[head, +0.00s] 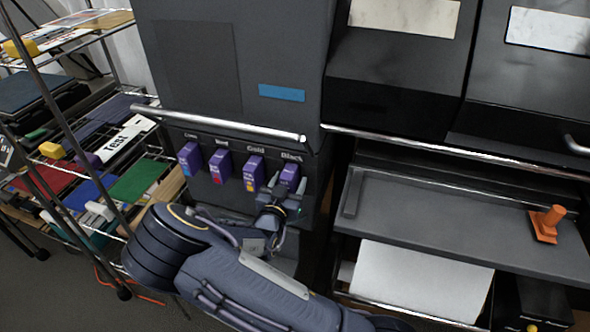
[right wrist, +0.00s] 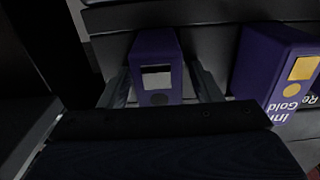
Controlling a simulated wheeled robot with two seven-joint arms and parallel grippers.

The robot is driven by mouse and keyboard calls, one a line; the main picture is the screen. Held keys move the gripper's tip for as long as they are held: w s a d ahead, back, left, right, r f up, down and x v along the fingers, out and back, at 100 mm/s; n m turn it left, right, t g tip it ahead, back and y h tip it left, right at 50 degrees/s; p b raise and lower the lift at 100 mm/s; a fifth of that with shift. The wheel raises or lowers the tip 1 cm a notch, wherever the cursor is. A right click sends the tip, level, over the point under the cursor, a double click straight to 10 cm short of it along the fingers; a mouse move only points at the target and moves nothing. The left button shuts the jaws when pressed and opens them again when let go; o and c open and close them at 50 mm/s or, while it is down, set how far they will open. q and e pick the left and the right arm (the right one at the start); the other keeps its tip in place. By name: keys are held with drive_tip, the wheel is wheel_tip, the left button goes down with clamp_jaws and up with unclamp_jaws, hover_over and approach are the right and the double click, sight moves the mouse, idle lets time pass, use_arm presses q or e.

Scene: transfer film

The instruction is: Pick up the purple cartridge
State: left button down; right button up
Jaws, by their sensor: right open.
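Several purple cartridges sit in a row in the front of the dark machine. The one under the label "Black" (head: 290,174) is at the right end. My right gripper (head: 287,186) is open in front of it. In the right wrist view its fingers (right wrist: 160,75) stand on either side of this purple cartridge (right wrist: 155,48), which has a grey square and a dark dot; contact cannot be told. The gold-marked cartridge (head: 253,172) is just left of it, and in the right wrist view it shows on the right (right wrist: 275,65). My left gripper is not in view.
A silver bar (head: 230,126) runs across the machine above the cartridges. Two more cartridges, red-marked (head: 220,165) and blue-marked (head: 190,158), sit further left. A wire shelf (head: 110,185) stands at the left. A grey tray (head: 450,212) with an orange tool (head: 546,224) is at the right.

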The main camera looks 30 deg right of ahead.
clamp_jaws()
idle(0.4)
drive_tip(key=shift+b, duration=0.3)
drive_tip(key=v, duration=1.8)
drive_tip(key=shift+s+b, duration=0.15)
drive_tip(key=shift+b, duration=0.25)
